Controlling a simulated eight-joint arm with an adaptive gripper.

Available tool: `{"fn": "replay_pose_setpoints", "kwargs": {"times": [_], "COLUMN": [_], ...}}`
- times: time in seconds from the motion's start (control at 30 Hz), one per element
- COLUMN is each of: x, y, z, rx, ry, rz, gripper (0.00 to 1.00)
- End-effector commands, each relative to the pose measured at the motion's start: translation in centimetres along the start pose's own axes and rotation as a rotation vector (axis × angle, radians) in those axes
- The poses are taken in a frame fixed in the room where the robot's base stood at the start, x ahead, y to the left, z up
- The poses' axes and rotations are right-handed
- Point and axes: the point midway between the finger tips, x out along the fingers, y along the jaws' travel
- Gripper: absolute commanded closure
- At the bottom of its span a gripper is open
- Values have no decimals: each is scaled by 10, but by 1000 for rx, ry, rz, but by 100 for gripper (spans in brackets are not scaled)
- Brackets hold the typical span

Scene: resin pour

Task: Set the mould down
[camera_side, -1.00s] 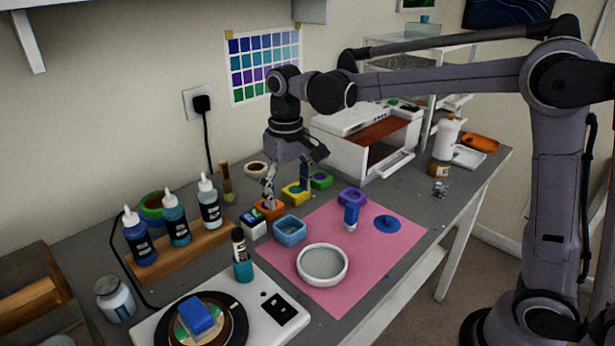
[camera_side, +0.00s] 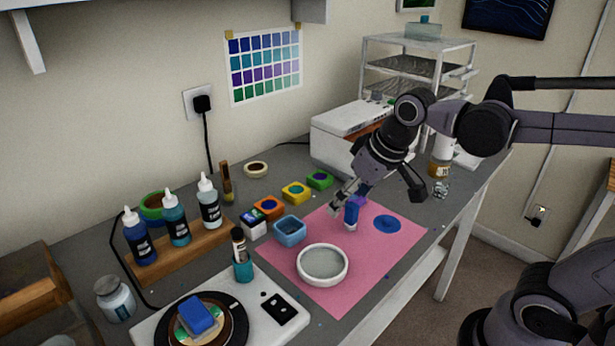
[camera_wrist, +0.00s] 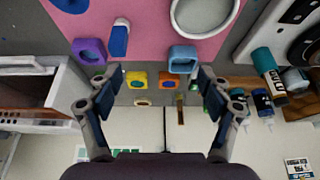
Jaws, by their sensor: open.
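A round white dish (camera_side: 322,265), which looks like the mould, lies flat on the pink mat (camera_side: 345,295). It is partly cut off at the top of the wrist view (camera_wrist: 204,14). My gripper (camera_side: 377,200) is open and tilted, over the far right part of the mat, apart from the dish. In the wrist view my fingers (camera_wrist: 160,97) are spread wide with nothing held between them. A blue applicator (camera_side: 351,215) stands on the mat just below my gripper. A purple cup (camera_wrist: 90,51) is partly hidden by my gripper in the side view.
A light blue cup (camera_side: 290,230) stands at the mat's left edge. Orange (camera_side: 269,208), yellow (camera_side: 296,193) and green (camera_side: 320,180) cups stand behind it. Bottles fill a wooden rack (camera_side: 180,246) at left. A white oven (camera_side: 352,128) stands behind my gripper.

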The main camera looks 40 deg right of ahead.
Motion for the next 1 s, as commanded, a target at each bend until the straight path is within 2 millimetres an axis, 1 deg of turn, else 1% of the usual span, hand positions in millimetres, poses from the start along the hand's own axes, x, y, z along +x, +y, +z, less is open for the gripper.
{"fn": "replay_pose_setpoints", "kwargs": {"times": [0.03,0.1,0.2,0.3,0.47,1.0], "x": [1,4,8,12,14,14], "y": [4,8,12,15,16,16], "z": [14,27,43,52,58,57], "rx": [1,0,-3,-4,-6,-6], "ry": [33,78,130,165,188,188], "rz": [3,7,12,16,19,19], "gripper": [21,21,21,21,21,21]}}
